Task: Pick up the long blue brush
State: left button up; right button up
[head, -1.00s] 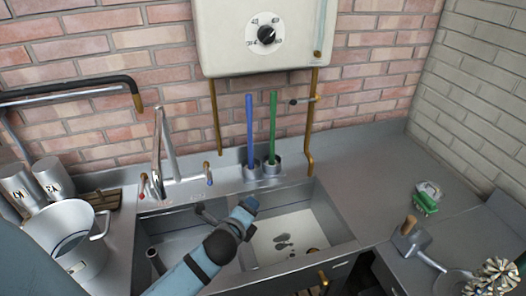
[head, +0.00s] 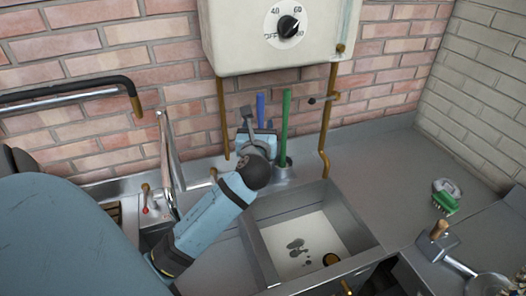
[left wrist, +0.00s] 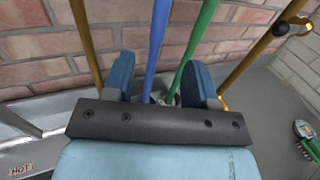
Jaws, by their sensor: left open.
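The long blue brush (head: 260,106) stands upright against the wall behind the sink, its lower part hidden by my left gripper in the head view. Its blue handle (left wrist: 158,38) also shows in the left wrist view. A green-handled brush (head: 286,115) stands close to its right, and its handle (left wrist: 196,45) shows in the left wrist view. My left gripper (head: 257,132) is open in front of the blue brush. In the left wrist view, both handles appear between the gripper's fingers (left wrist: 160,82); neither is gripped. My right gripper is not in view.
A white boiler (head: 280,35) hangs above the brushes, with brass pipes (head: 327,125) on both sides. The sink (head: 305,240) lies below.

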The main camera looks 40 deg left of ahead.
aim_at(260, 105)
pick_arm(q)
jog(key=x, duration=0.6)
jog(key=shift+w+a+p, duration=0.2)
jog(key=shift+w+p, duration=0.1)
jog(key=shift+p+x, duration=0.4)
jog(key=shift+x, duration=2.3)
jog(key=shift+r, duration=0.1)
grip_shut()
